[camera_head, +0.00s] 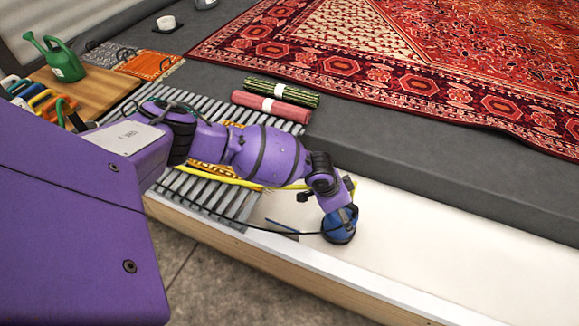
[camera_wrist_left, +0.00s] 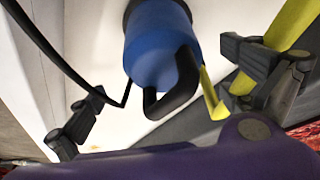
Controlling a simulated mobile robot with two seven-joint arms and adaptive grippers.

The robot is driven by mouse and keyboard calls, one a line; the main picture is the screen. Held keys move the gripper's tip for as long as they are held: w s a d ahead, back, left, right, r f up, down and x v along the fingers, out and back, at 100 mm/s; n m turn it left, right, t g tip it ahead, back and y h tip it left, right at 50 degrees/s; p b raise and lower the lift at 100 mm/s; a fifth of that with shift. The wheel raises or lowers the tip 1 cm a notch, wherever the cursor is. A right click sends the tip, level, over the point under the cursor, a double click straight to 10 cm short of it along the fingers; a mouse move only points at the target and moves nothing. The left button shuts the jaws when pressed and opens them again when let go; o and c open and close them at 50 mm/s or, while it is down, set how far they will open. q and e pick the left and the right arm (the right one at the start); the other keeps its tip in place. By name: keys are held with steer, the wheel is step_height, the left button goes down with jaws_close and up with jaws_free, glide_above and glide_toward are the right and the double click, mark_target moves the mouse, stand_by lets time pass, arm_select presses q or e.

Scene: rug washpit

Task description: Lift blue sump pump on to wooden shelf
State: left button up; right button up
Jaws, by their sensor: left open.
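The blue sump pump (camera_head: 339,228) stands on the white floor of the pit, near the front wall. My left gripper (camera_head: 338,205) is right above it, fingers spread. In the left wrist view the blue pump (camera_wrist_left: 160,50) with its black handle (camera_wrist_left: 176,88) lies between the open fingers of my left gripper (camera_wrist_left: 165,72). I cannot tell whether a finger touches it. A black cable and a yellow strip run beside the pump. The wooden shelf (camera_head: 98,92) is at the far left, partly hidden by my arm. My right gripper is not in view.
A green watering can (camera_head: 55,60) stands on the shelf, with several coloured tools (camera_head: 38,98) at its left edge. Rolled rugs (camera_head: 275,98) lie on the grey slatted rack (camera_head: 210,195). The pale front wall (camera_head: 330,270) edges the pit. The pit floor to the right is clear.

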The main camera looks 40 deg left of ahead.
arm_select(q)
steer(key=shift+w+f, duration=0.3)
steer(key=shift+f, duration=0.05)
steer(key=b+x, duration=0.2)
steer(key=x, duration=0.1)
steer(key=shift+f+b, duration=0.4)
steer(key=shift+f, duration=0.05)
steer(key=shift+w+f, duration=0.2)
steer(key=shift+f, duration=0.05)
steer(key=shift+r, duration=0.15)
steer(key=shift+c, duration=0.6)
steer(key=c, duration=2)
steer(key=shift+w+r, duration=0.15)
steer(key=shift+r, duration=0.05)
steer(key=shift+c, duration=0.2)
